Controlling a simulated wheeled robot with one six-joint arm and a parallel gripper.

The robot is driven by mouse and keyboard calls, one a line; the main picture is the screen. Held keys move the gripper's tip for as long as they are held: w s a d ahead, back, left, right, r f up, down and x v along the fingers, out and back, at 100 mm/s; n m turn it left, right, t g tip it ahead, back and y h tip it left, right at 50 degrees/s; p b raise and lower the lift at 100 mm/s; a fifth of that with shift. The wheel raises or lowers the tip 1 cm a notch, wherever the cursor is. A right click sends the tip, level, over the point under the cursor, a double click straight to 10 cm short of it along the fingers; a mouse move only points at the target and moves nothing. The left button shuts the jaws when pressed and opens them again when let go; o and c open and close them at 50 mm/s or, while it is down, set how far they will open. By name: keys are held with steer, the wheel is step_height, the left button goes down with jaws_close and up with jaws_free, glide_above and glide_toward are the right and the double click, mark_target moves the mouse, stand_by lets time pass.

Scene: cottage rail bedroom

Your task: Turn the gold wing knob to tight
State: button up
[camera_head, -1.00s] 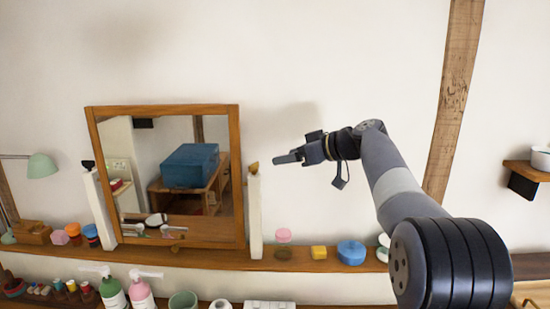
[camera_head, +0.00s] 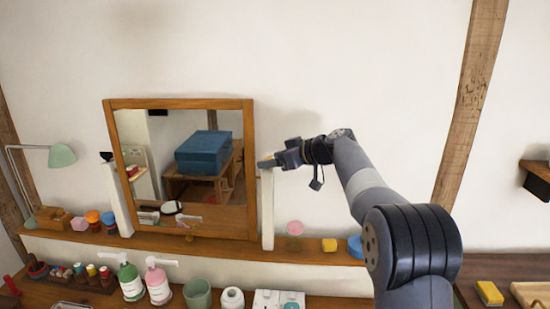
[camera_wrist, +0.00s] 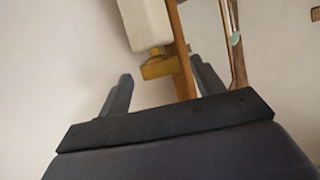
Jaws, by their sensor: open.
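The gold wing knob (camera_wrist: 158,65) shows in the wrist view beside the wooden mirror frame, at the end of the white post (camera_wrist: 145,22). It appears between the two dark fingers of my open gripper (camera_wrist: 161,68), with a gap visible on both sides. In the head view my gripper (camera_head: 267,163) is at the top of the right white post (camera_head: 267,212) and hides the knob. I cannot tell how far the knob lies between the fingertips in depth.
The wood-framed mirror (camera_head: 180,104) stands on a narrow shelf (camera_head: 222,245) against the wall. A black knob (camera_head: 107,156) tops the left post. A pink item (camera_head: 295,228), a yellow block (camera_head: 329,245) and a blue item (camera_head: 355,247) sit right of the mirror.

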steer(key=c, duration=1)
steer(key=shift+s+a+m+t+h+b, duration=0.1)
steer(key=shift+s+m+t+h+b, duration=0.05)
steer(key=shift+m+t+h+b, duration=0.55)
steer(key=shift+s+a+m+t+h+b, duration=0.15)
steer(key=shift+m+t+h+b, duration=0.4)
steer(key=shift+m, duration=0.3)
steer(key=shift+s+a+m+t+h+b, duration=0.1)
steer(key=shift+m+t+h+b, duration=0.45)
steer(key=shift+m+t+b, duration=0.15)
steer(key=o, duration=1)
